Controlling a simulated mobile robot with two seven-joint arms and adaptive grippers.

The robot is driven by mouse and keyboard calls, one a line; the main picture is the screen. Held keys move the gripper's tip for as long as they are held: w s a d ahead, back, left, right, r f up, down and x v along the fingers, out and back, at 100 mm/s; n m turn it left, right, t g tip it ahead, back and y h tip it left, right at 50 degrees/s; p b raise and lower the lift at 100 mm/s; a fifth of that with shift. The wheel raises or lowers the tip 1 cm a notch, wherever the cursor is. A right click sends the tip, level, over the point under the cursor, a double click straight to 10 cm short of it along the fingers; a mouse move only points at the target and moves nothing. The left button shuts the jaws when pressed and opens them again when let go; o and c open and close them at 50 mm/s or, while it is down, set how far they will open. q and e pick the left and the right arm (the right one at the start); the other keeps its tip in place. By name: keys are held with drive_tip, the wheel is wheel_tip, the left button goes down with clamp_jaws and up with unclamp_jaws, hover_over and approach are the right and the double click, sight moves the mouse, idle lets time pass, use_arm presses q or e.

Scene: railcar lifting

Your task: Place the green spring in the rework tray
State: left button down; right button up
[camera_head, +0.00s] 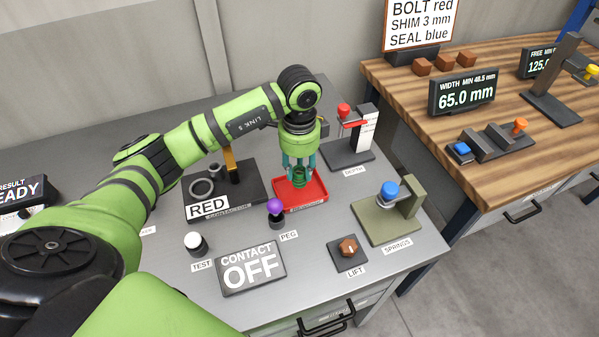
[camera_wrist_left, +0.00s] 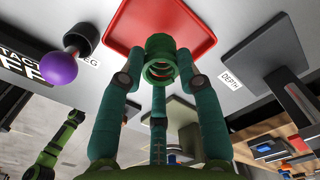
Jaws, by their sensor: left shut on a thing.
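The green spring (camera_head: 299,177) is held in my left gripper (camera_head: 299,165), whose teal fingers are closed around it. In the left wrist view the spring (camera_wrist_left: 160,60) stands between the fingertips, with the gripper (camera_wrist_left: 160,75) around it and the red tray beyond it. The red rework tray (camera_head: 313,196) lies on the grey bench, and the spring is over it in the head view. The red tray (camera_wrist_left: 206,45) also shows in the left wrist view. Whether the spring touches the tray floor cannot be told. My right gripper is not in view.
A purple-knobbed peg (camera_head: 275,207) stands just left of the tray front. The black contactor base (camera_head: 240,185) is at left, the depth gauge (camera_head: 350,150) behind right, and the springs stand (camera_head: 385,218) at front right. A lift knob (camera_head: 348,248) is in front.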

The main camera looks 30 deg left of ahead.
sight(300, 170)
use_arm(q)
wheel_tip(300, 170, down, 2)
drive_tip(key=shift+f+p, duration=0.2)
drive_tip(key=shift+p, duration=0.2)
drive_tip(key=shift+f, duration=0.3)
drive_tip(key=shift+f, duration=0.2)
drive_tip(key=c, duration=0.9)
unclamp_jaws()
drive_tip(key=shift+o, duration=0.2)
